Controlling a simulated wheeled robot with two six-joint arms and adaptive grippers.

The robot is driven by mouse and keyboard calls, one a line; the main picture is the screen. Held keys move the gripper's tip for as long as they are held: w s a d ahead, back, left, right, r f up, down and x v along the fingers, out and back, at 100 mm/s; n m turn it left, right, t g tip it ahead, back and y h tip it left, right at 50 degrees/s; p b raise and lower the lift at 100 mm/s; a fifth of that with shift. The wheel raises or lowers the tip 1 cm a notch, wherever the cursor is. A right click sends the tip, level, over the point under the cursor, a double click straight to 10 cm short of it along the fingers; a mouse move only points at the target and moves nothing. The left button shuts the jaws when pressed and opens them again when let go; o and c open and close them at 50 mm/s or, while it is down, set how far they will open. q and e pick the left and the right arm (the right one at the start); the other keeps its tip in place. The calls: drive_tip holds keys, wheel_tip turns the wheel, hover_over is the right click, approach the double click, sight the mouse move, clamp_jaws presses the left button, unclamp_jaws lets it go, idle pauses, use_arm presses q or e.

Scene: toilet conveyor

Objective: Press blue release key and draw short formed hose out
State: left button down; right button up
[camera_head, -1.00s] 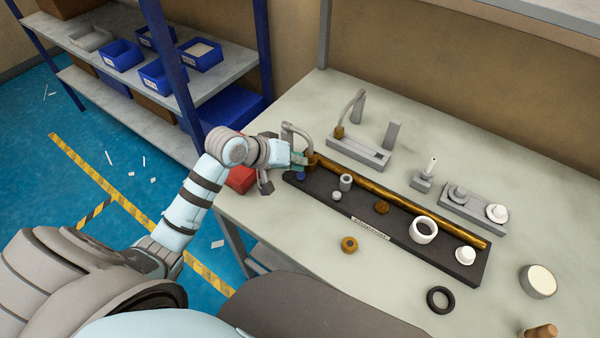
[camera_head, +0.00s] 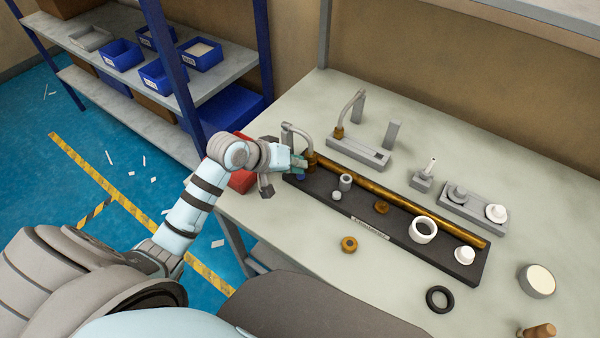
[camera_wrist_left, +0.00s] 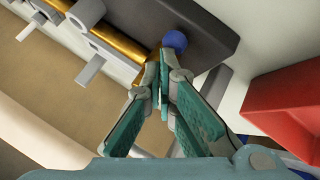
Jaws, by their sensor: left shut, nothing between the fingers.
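The blue release key (camera_head: 300,178) is at the left end of the dark base, partly hidden by my gripper. It shows as a round blue knob in the left wrist view (camera_wrist_left: 174,41). My left gripper (camera_head: 302,166) is shut and empty, its teal fingers together. In the left wrist view its fingertips (camera_wrist_left: 161,76) are close to the key; I cannot tell whether they touch. A grey curved hose (camera_head: 300,132) rises behind the gripper beside the brass fitting (camera_head: 312,161). The hose's lower end is partly hidden. My right gripper is out of view.
The brass pipe (camera_head: 400,203) runs along the dark base (camera_head: 465,271), which carries several small parts. A second curved hose (camera_head: 352,105) stands in a grey holder (camera_head: 345,149) behind. A red bin (camera_head: 243,180) is left of the base. The table's front is mostly clear.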

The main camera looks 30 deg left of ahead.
sight(311, 150)
use_arm(q)
drive_tip(key=shift+f, duration=0.45)
drive_tip(key=shift+r, duration=0.1)
idle(0.4)
drive_tip(key=shift+r+p, duration=0.9)
drive_tip(key=shift+p, duration=0.35)
wheel_tip(311, 150, up, 5)
drive_tip(key=p, duration=0.6)
drive_tip(key=shift+r, duration=0.15)
drive_tip(key=shift+f, duration=0.2)
